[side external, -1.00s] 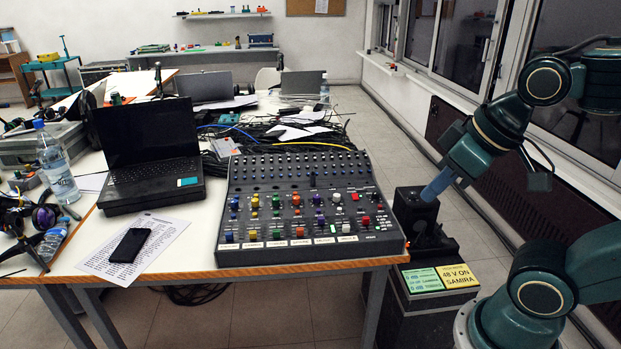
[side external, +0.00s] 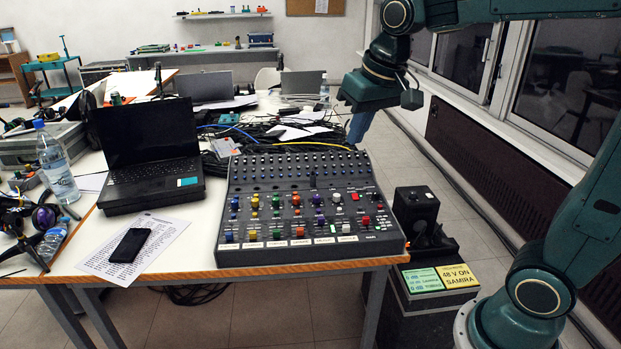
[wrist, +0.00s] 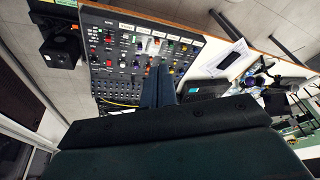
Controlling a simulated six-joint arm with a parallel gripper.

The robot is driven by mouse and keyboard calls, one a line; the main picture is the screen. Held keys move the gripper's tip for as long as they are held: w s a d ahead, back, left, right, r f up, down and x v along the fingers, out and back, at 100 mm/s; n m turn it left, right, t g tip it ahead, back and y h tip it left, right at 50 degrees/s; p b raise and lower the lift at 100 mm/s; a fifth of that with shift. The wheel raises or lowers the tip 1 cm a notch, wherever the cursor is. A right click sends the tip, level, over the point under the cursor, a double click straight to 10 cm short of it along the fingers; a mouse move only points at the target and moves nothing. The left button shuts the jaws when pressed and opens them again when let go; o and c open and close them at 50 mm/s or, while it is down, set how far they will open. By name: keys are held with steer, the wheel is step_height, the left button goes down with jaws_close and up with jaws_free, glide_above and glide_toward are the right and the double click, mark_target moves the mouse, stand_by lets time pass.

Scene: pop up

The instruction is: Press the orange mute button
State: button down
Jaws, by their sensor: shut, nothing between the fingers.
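The dark mixing console (side external: 330,178) lies on the front right of the table, with rows of small coloured knobs and buttons. An orange button (side external: 300,231) sits in its front row between a green and a purple one. Another orange control (side external: 296,199) stands further back in the same column. The lettering is too small to tell which reads mute. My gripper (side external: 358,128) hangs above and beyond the console's back right corner, shut and empty, apart from it. In the wrist view my gripper's blue fingers (wrist: 158,70) point toward the console (wrist: 115,60) and cover part of it.
An open black laptop (side external: 150,160) and a phone (side external: 129,245) on a printed sheet are left of the console. Tangled cables (side external: 285,130) lie behind it. A black box (side external: 416,205) stands right of the table. The air above the console is clear.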

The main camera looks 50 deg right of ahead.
steer(key=w+d+f+m+g, duration=0.1)
steer(key=w+d+f+m, duration=0.15)
steer(key=w, duration=0.75)
steer(key=m+g, duration=0.3)
steer(key=m, duration=0.1)
glide_above(298, 211)
step_height(298, 211, down, 23)
steer(key=shift+a+r+n, duration=0.1)
steer(key=shift+n, duration=0.15)
steer(key=shift+f, duration=4.1)
steer(key=shift+f, duration=0.2)
